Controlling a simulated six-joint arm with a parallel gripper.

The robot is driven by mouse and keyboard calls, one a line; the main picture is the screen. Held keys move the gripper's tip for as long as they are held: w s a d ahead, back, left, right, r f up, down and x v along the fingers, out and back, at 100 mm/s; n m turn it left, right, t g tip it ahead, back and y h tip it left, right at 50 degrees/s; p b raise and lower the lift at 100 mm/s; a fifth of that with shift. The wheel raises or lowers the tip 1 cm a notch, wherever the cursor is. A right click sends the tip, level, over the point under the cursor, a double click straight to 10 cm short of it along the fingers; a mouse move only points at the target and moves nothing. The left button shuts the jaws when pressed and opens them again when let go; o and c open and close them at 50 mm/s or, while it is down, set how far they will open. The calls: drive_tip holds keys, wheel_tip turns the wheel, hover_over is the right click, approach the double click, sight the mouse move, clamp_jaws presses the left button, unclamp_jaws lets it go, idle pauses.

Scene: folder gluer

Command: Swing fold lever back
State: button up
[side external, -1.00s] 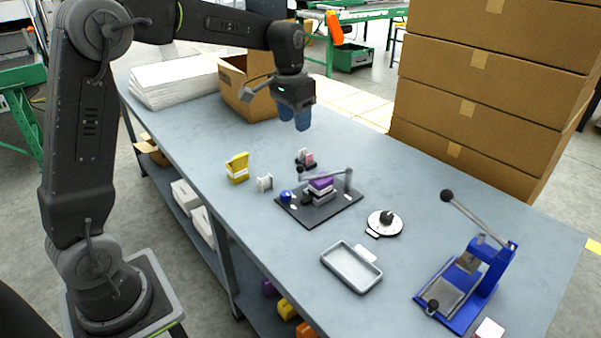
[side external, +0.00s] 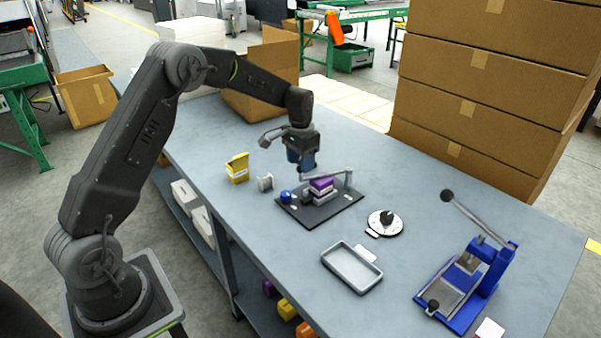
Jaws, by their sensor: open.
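The folding fixture is a dark base plate (side external: 334,210) in the middle of the bench. A grey lever (side external: 328,174) runs level from a post (side external: 348,180) at the plate's right side towards the left. A purple block (side external: 320,184) on grey pieces sits under the lever, and a blue knob (side external: 286,196) is at the plate's left. My gripper (side external: 301,169) points down at the lever's free left end, with its blue fingers in front of or around the lever's end knob. Contact cannot be told. The gripper is open.
A round dial (side external: 385,222), a grey tray (side external: 351,267) and a blue press (side external: 465,285) with a raised lever are to the right. Cardboard boxes (side external: 480,100) stack behind.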

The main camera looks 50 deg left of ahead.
drive_tip(key=shift+f, duration=2.05)
drive_tip(key=shift+c, duration=0.2)
clamp_jaws()
